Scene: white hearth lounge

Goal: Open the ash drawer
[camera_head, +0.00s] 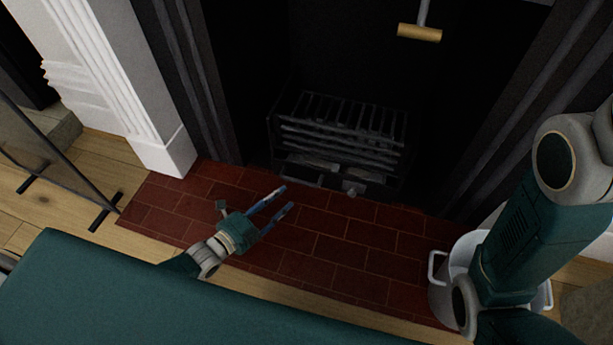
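A dark fire grate (340,132) stands in the black fireplace opening. Below its bars is a low front part, which looks like the ash drawer (318,180); it is dim, and I cannot tell how far it is pulled out. My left gripper (280,199) is over the red brick hearth, in front and to the left of the grate. Its two fingers are apart with nothing between them, and they point up and right toward the grate without visibly touching it. My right arm comes in at the right, but its gripper is out of view.
A white bucket (437,296) with handles stands at the hearth's right end, partly behind my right arm. A wooden handle on a metal rod (419,32) hangs in the fireplace opening. A glass screen (62,165) stands at left. The brick hearth (335,250) is clear in the middle.

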